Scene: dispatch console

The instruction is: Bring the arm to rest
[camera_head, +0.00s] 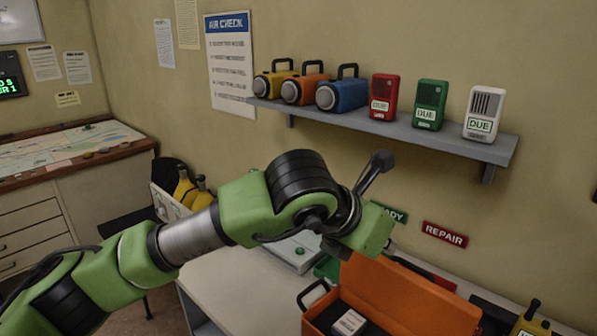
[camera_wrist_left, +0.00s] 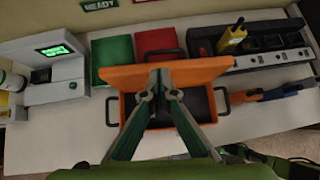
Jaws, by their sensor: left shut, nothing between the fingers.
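My left arm (camera_head: 190,237), green with black joints, reaches in from the left in the head view and is raised over the desk. Its gripper's fingers are mostly hidden behind the wrist there. In the left wrist view the left gripper (camera_wrist_left: 158,78) is shut and empty, its tips meeting over an open orange case (camera_wrist_left: 126,110). The case also shows in the head view (camera_head: 418,302), with its lid up and a small white labelled device (camera_head: 349,322) inside. I cannot tell how high the fingertips are above the case.
A grey wall shelf (camera_head: 400,131) holds three lanterns and red, green and white devices labelled DUE. Green and red mats (camera_wrist_left: 158,41) lie behind the case. A charger bank (camera_wrist_left: 270,58) with a yellow radio stands right; a unit with a green screen (camera_wrist_left: 53,50) stands left.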

